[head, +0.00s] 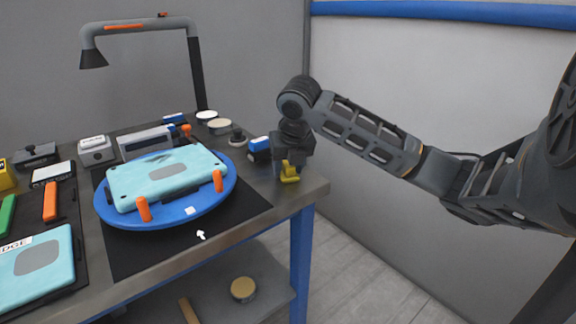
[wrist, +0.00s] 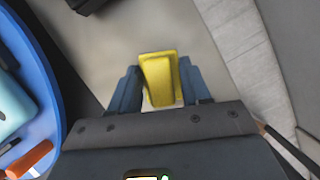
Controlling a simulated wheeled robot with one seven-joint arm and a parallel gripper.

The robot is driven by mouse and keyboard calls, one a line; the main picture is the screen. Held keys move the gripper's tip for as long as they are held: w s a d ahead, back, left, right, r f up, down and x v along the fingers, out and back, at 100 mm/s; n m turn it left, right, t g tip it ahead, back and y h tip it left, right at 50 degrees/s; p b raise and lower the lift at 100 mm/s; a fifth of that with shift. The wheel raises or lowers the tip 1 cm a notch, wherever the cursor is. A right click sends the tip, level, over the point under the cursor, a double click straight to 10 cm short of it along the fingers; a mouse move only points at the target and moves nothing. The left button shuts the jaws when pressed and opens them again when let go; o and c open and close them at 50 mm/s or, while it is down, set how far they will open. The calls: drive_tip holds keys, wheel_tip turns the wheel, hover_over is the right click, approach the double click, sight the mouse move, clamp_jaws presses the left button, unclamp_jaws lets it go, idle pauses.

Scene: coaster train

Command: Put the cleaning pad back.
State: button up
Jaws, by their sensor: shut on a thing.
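My gripper (head: 288,169) hangs over the right end of the workbench (head: 312,186), pointing down. It is shut on a yellow block (head: 290,177), which may be the cleaning pad. In the wrist view the yellow block (wrist: 159,82) sits between the two fingertips of my gripper (wrist: 160,88), with the pale bench top behind it. I cannot tell whether its lower end touches the bench. A blue-and-white item (head: 259,145) stands just left of my gripper. No empty place clearly meant for the pad can be made out.
A blue turntable (head: 165,220) with orange pegs holds a light-blue panel (head: 135,186) left of my gripper. Round tins (head: 219,126) and a dark knob-like item (head: 238,138) stand behind. A lamp (head: 94,58) arches over the bench. The bench's right edge is close.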

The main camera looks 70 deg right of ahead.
drive_tip(key=shift+f, duration=0.1)
drive_tip(key=o, duration=0.6)
drive_tip(key=shift+f, duration=0.1)
drive_tip(key=o, duration=0.5)
drive_tip(key=shift+r, duration=0.5)
drive_tip(key=v, duration=1.1)
drive_tip(key=shift+a+r, duration=0.1)
drive_tip(key=shift+r, duration=0.1)
